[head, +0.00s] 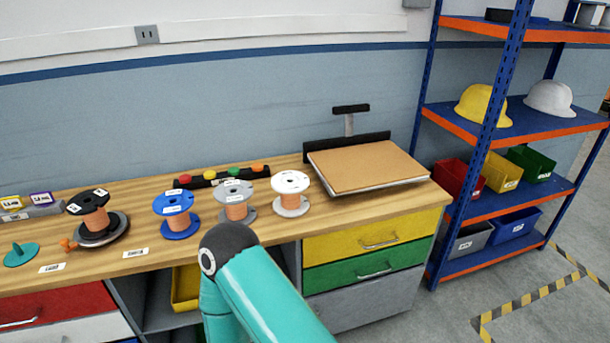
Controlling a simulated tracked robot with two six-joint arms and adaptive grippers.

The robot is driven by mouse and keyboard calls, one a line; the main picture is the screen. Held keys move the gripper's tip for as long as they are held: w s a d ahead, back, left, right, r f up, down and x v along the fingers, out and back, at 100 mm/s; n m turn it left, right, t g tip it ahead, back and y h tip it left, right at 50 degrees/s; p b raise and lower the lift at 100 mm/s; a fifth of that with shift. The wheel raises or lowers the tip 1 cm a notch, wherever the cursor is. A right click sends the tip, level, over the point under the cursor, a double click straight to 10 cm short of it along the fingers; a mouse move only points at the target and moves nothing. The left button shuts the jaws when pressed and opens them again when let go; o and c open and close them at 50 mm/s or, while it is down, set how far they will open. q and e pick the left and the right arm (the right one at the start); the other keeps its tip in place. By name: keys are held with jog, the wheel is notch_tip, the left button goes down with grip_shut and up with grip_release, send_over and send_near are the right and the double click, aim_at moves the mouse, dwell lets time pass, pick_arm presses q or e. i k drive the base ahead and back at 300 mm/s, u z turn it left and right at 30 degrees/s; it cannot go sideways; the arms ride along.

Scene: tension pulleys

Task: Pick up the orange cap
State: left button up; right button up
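A black rack (222,177) at the back of the wooden bench holds small coloured caps in a row. From left to right they are a red cap (184,179), a yellow cap (209,174), a green cap (233,171) and an orange-red cap (257,167). A small orange knob-like piece (68,244) sits at the left, beside the black spool's base. I cannot tell for sure which of these is the orange cap. A teal arm link of mine rises from the bottom centre. Neither gripper shows.
Wire spools stand on the bench: black (95,212), blue (175,214), grey (236,201) and white (291,193). A brown board (366,166) covers the right end. Shelving (512,125) with helmets and bins stands right.

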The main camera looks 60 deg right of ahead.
aim_at(255, 166)
jog(key=z, duration=0.05)
jog(key=k, duration=0.55)
jog(key=z, duration=4.2)
jog(key=k, duration=0.1)
jog(key=u, duration=2.4)
jog(key=i, duration=0.5)
jog(key=k, duration=0.55)
jog(key=z, duration=0.2)
jog(key=i, duration=0.65)
